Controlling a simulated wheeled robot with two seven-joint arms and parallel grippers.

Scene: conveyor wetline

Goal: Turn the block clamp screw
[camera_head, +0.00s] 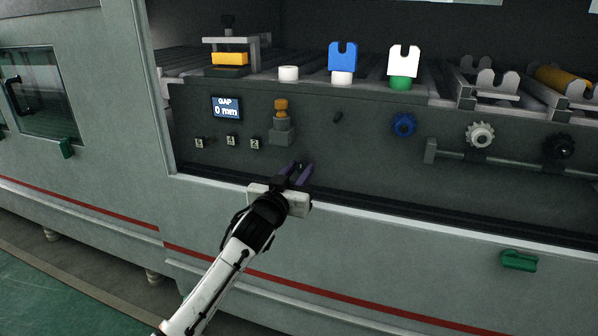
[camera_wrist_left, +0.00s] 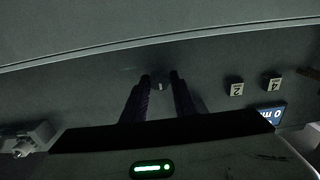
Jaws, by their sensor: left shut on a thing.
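My left gripper (camera_head: 300,168) is at the dark front panel, its purple fingers shut on a small dark round knob (camera_wrist_left: 160,84) with a pale mark. The fingers hide most of this knob in the head view. Whether it is the clamp screw I cannot tell. The block clamp (camera_head: 240,41) stands on the ledge at upper left, with a yellow block (camera_head: 230,59) under its bar. A black upright screw (camera_head: 228,24) tops the clamp, apart from my gripper. The display (camera_head: 227,107) reads GAP 0 mm. My right gripper is not in view.
An orange-topped post on a grey block (camera_head: 281,125) is just above my left gripper. A small black peg (camera_head: 337,117), a blue knob (camera_head: 403,124) and gears on a rod (camera_head: 480,134) lie to the right. Coloured holders (camera_head: 342,60) stand on the ledge.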

